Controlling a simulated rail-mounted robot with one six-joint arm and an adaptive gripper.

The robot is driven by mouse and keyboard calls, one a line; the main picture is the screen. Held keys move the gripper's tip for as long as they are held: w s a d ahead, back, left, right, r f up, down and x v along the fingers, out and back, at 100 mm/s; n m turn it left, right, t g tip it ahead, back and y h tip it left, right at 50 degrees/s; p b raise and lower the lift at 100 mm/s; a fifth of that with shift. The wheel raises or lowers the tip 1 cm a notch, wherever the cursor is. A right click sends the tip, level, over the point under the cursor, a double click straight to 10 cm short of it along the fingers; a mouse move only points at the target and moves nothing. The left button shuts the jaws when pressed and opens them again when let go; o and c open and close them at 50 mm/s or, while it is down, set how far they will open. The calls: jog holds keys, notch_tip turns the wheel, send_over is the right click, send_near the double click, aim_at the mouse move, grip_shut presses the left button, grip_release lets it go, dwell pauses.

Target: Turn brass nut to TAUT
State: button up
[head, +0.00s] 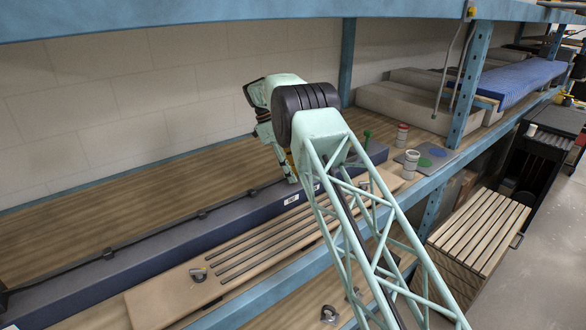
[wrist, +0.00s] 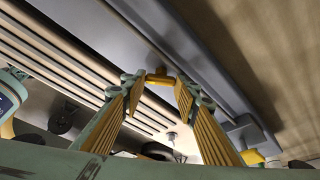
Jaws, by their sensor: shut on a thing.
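A brass nut (wrist: 158,76), a small yellow piece with a crosswise top, shows in the wrist view at the edge of a grey rail. My gripper (wrist: 158,84) has its two yellow ribbed fingers on either side of it, with their tips closed on the nut. Contact at the tips is small and dark in the picture. In the head view my arm hides the nut and most of the gripper, which reaches down to the dark blue rail (head: 150,248). No TAUT mark can be read.
A slatted wooden board (head: 255,245) lies in front of the rail, with a metal shackle (head: 198,274) on it. A green-topped post (head: 367,137), a red-banded jar (head: 402,135) and a pale jar (head: 411,163) stand right of my arm. A blue shelf upright (head: 468,85) stands farther right.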

jog(key=shift+m+g+p, duration=0.3)
jog(key=shift+m+p, duration=0.5)
jog(key=shift+p, duration=0.05)
jog(key=o, duration=0.8)
jog(key=shift+o, duration=0.2)
jog(key=shift+w+r, duration=0.1)
jog(key=shift+r, duration=0.1)
jog(key=v, duration=0.7)
dwell(0.3)
jog(key=shift+d+r, duration=0.1)
dwell(0.4)
